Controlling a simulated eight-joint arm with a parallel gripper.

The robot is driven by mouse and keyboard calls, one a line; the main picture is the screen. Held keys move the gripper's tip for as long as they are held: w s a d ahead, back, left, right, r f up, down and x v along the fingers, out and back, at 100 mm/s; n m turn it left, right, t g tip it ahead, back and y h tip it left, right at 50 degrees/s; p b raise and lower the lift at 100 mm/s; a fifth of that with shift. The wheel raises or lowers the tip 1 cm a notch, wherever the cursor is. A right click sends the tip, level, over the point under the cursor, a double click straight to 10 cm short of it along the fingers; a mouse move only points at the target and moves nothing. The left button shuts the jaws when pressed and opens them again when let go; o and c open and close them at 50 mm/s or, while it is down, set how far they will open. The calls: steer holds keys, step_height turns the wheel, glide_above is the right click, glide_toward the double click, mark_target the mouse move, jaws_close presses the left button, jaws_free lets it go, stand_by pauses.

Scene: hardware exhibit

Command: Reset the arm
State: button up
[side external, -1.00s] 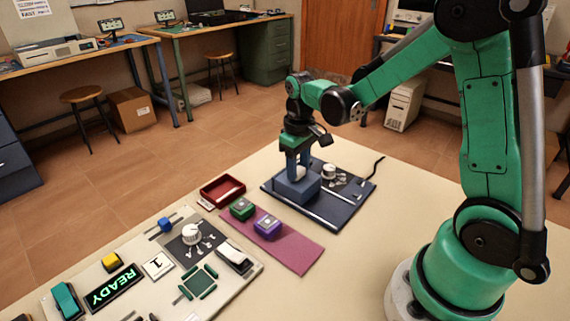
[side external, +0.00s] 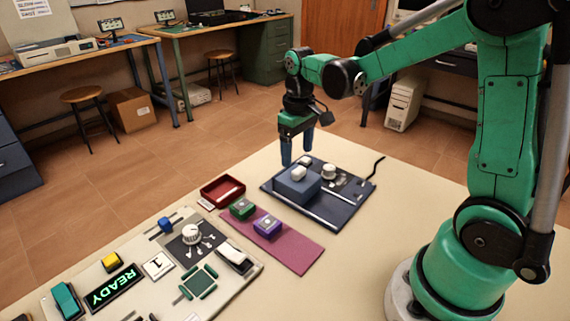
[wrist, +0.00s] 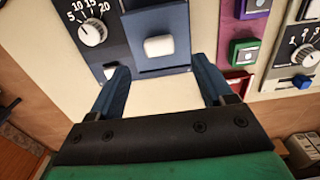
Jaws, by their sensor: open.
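My gripper (side external: 297,156) is open and empty, fingers pointing down, at the far edge of the dark blue panel (side external: 343,212). A blue block (side external: 291,187) with a white knob (side external: 298,174) on top sits on that panel, nearer the camera than the fingers and apart from them. In the wrist view my two blue fingers (wrist: 159,72) are spread wide over bare tabletop. The white knob (wrist: 159,46) shows ahead of them, with nothing between the fingers.
A white dial (side external: 329,171) stands on the panel near the fingers. A control board with a green "READY" display (side external: 114,288) is at front left.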

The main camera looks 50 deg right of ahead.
steer(key=shift+r, duration=0.8)
steer(key=shift+s+a+r, duration=0.1)
steer(key=shift+a+r, duration=0.05)
steer(key=s+a+r+t, duration=0.3)
steer(key=s+a+t, duration=0.3)
steer(key=a+t, duration=0.1)
steer(key=shift+a, duration=0.35)
